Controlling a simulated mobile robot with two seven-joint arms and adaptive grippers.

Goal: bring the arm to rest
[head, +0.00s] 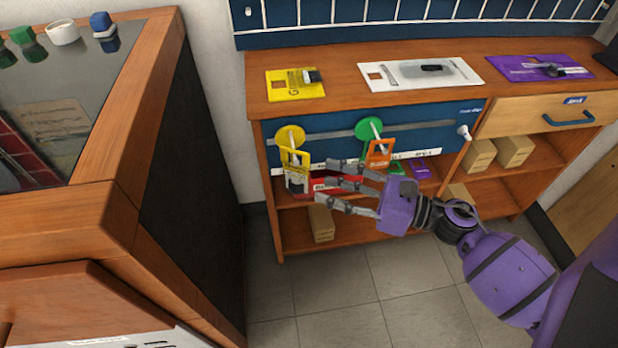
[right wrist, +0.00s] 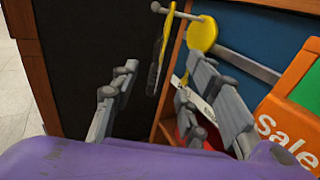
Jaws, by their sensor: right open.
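My right gripper (head: 345,188) is open, with its fingers pointing left in front of the wooden bench (head: 258,115). No object shows between its fingers in the right wrist view (right wrist: 155,110). A yellow tag (head: 293,157) hangs below a yellow disc (head: 290,135) on the blue panel, just beyond the fingertips. The yellow disc also shows in the right wrist view (right wrist: 202,35). An orange tag (head: 379,153) hangs below a green disc (head: 369,128), above the fingers. It shows close at the right of the wrist view (right wrist: 290,110). My left gripper is not in view.
A tall wooden cabinet (head: 150,110) with a dark side stands at the left. Yellow, white and purple (head: 538,67) mats lie on the bench top. Cardboard boxes (head: 514,150) stand on the lower shelves. Grey tiled floor (head: 400,290) is open in front of the bench.

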